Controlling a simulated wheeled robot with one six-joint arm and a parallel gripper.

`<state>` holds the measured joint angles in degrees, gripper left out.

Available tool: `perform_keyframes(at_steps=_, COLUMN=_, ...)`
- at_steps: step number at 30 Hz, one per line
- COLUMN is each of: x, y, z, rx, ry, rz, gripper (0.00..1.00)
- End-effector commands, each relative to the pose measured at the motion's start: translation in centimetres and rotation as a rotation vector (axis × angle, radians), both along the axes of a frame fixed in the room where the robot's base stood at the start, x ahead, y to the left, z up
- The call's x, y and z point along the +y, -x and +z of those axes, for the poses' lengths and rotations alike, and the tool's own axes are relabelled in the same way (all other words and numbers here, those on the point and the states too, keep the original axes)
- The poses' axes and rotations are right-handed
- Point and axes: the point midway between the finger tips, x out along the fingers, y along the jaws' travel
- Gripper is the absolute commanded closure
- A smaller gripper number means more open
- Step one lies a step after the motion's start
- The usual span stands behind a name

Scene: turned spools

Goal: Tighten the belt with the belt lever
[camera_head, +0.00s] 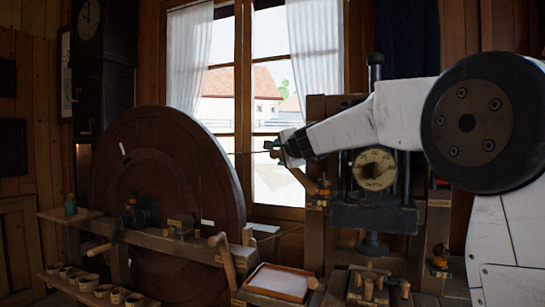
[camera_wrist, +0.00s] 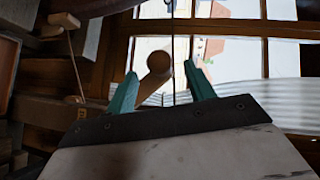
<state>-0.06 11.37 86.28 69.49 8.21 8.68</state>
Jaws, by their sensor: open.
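My gripper (camera_head: 276,148) is open, its green fingers in front of the window, left of the dial machine. The thin dark belt (camera_head: 252,152) runs from the large wheel (camera_head: 222,180) toward my gripper. It seems to pass between the fingers in the wrist view (camera_wrist: 173,50).
The machine with a round dial (camera_head: 374,169) stands close to the right of my gripper. A wooden bench rail (camera_head: 160,243) crosses in front of the wheel. Small cups (camera_head: 103,291) line a low shelf. A shallow tray (camera_head: 251,299) sits at the front.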

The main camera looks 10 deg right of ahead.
Motion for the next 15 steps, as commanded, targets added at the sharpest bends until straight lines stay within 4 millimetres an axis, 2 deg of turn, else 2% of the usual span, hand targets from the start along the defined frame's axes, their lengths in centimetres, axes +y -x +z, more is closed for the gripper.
perform_keyframes(at_steps=9, x=0.8, y=-4.9, z=-1.1, rx=0.002, ry=0.002, rz=0.003, gripper=0.47)
perform_keyframes(at_steps=15, x=1.0, y=-6.5, z=-1.3, rx=0.001, ry=0.002, rz=0.002, gripper=0.47)
